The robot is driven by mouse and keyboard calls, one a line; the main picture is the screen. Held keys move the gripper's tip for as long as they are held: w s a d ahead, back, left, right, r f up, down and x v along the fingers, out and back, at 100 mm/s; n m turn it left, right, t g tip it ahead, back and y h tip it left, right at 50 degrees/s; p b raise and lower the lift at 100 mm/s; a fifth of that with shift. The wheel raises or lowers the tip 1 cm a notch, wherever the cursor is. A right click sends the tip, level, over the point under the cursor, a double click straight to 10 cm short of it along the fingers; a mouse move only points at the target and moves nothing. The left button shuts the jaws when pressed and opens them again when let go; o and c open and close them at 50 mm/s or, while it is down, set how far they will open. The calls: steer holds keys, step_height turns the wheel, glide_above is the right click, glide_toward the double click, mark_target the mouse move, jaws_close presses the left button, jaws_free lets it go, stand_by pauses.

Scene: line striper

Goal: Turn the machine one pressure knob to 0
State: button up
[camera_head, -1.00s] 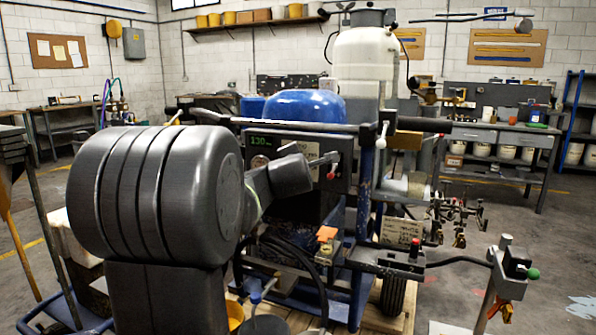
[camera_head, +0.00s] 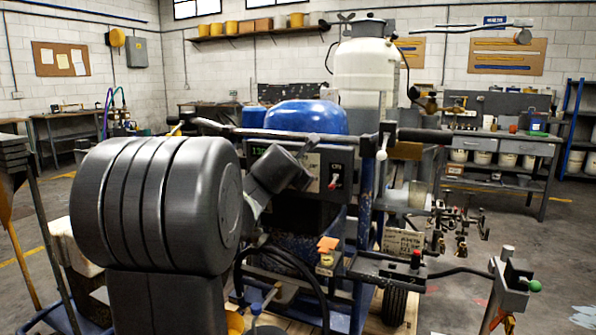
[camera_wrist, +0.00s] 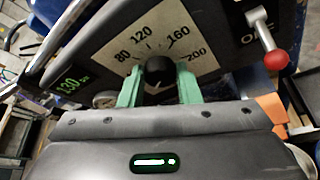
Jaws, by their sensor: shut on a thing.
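The line striper (camera_head: 305,117), with its blue tank cover, stands in front of me. In the wrist view, its black pressure knob (camera_wrist: 159,71) sits on a pale dial (camera_wrist: 175,32) marked 80, 120, 160 and 200; the lower marks, including 0, are not visible. My gripper (camera_wrist: 159,82) is shut on the knob, one green finger on each side. The green display (camera_wrist: 72,86) beside the dial reads about 130. In the head view, my wrist hides the knob and fingers.
A red-tipped toggle lever (camera_wrist: 275,58) sits close to the right of the dial, by an OFF label. A round gauge (camera_wrist: 105,99) is near the left finger. A black handlebar (camera_head: 425,135) crosses the machine's top. A workbench (camera_head: 500,140) stands behind.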

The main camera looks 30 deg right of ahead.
steer(key=shift+w+a+n+g+p, duration=0.1)
steer(key=shift+n+g+p, duration=0.35)
steer(key=shift+n, duration=0.25)
steer(key=shift+h, duration=0.3)
steer(key=o, duration=1)
steer(key=shift+f, duration=0.1)
steer(key=p+v, duration=0.2)
steer(key=v, duration=1.2)
steer(key=shift+w, duration=0.15)
steer(key=b+x, duration=0.2)
steer(key=x, duration=1.2)
